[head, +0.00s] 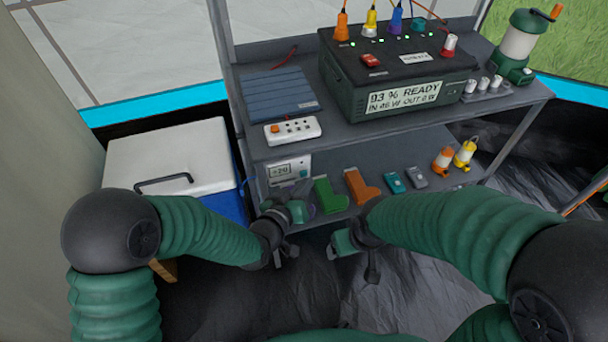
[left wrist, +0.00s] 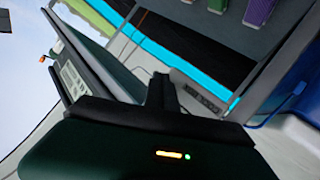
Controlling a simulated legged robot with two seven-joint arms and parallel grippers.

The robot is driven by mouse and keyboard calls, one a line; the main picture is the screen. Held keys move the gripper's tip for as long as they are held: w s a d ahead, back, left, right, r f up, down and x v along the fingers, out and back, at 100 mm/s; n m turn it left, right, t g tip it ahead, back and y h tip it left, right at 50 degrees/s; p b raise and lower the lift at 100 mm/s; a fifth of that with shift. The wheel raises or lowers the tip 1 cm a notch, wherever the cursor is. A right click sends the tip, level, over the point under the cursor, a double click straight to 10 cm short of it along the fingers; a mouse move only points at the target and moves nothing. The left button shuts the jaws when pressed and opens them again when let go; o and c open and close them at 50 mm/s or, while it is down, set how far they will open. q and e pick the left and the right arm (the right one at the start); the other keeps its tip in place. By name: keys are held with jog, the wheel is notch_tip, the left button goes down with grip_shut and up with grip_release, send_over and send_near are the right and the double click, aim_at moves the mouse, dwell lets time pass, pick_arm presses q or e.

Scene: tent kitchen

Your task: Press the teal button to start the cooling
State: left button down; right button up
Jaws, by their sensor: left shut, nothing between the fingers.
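A pale control unit (head: 290,172) with a small display stands on the lower shelf at its left end, in the head view. The small teal button (head: 303,174) shows on the right part of its front. My left gripper (head: 300,210) is shut and empty, just below and in front of the unit, apart from the button as far as I can tell. My right gripper (head: 342,243) is lower and to the right, away from the unit; its finger opening is not clear. In the left wrist view a dark finger (left wrist: 162,92) shows; the button cannot be made out.
A power station (head: 400,85) and an orange-buttoned power strip (head: 292,130) are on the upper shelf. A white-lidded cooler (head: 165,155) stands at left.

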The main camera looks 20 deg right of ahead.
dwell(0.4)
pick_arm(q)
jog(key=shift+w, duration=0.4)
jog(key=shift+r, duration=0.1)
jog(key=shift+s, duration=0.4)
jog(key=s, duration=0.6)
dwell(0.5)
